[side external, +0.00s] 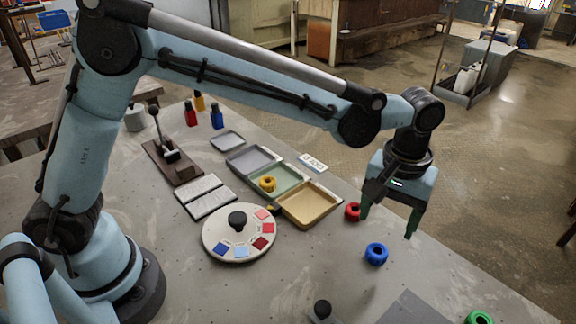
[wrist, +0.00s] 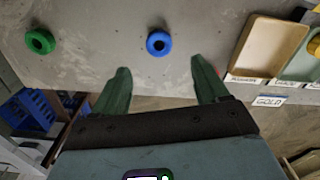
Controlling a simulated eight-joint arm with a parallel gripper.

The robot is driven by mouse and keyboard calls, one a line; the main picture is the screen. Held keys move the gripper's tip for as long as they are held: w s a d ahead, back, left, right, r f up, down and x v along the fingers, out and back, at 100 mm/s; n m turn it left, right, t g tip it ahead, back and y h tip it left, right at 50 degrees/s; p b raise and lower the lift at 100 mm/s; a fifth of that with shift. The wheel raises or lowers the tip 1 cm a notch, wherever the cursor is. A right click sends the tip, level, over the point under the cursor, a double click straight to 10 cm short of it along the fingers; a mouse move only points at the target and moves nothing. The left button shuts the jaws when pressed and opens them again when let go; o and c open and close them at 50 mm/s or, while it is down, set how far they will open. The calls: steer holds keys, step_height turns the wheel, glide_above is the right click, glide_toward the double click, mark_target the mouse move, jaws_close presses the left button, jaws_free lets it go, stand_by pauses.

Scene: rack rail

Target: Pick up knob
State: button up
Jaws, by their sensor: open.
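A black knob (side external: 237,220) sits on a round white dial (side external: 216,246) with coloured squares, left of the table's middle. Another black knob (side external: 322,309) stands at the bottom edge of the side view, its base partly cut off. My gripper (side external: 388,225) is open and empty above the far right part of the table, well to the right of the dial. In the wrist view its two green fingers (wrist: 160,66) are spread apart, and neither black knob shows there.
A blue ring (side external: 376,253), a red ring (side external: 352,211) and a green ring (side external: 479,318) lie on the table near my gripper. A gold tray (side external: 311,222) and a green tray (side external: 301,179) with a yellow ring (side external: 267,184) stand right of the dial. A lever (side external: 156,128) stands behind.

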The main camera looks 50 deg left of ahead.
mark_target(378, 250)
steer(key=shift+s+f, duration=0.1)
steer(key=shift+f, duration=3.85)
steer(key=shift+c, duration=0.5)
steer(key=c, duration=1.1)
step_height(378, 250, up, 10)
steer(key=shift+r, duration=0.1)
